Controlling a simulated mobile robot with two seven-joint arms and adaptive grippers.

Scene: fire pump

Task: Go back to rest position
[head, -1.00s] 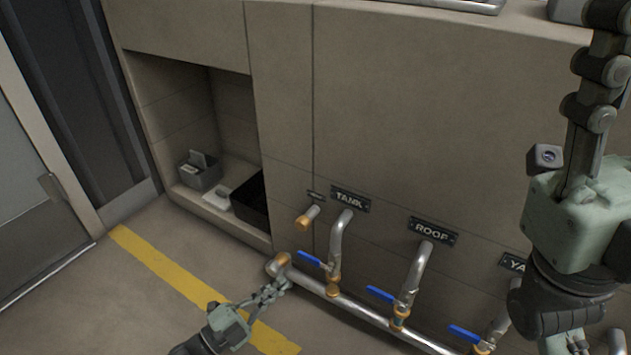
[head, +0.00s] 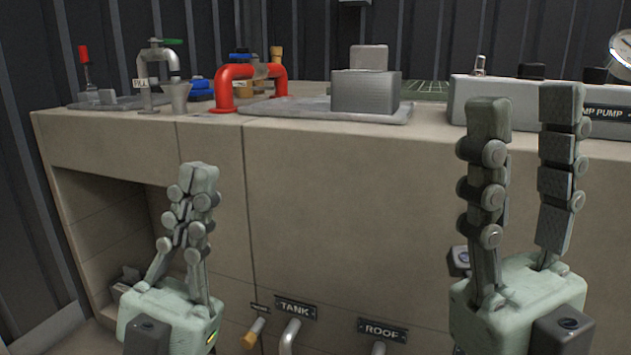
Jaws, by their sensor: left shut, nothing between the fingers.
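My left gripper (head: 200,178) points upward in front of the beige cabinet (head: 340,200), at the left of the head view. Its fingers are together at the tips and hold nothing. My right gripper (head: 525,110) also points upward, at the right of the view. Its two fingers stand wide apart with nothing between them. Both grippers appear in front of the cabinet face, and I see no contact with it.
On the counter are a red pipe (head: 236,82), a grey metal block (head: 365,92), a small clamp-like fitting with a green handle (head: 160,62) and a pump panel (head: 610,112). TANK (head: 295,307) and ROOF (head: 382,330) labels sit low on the cabinet, above pipes.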

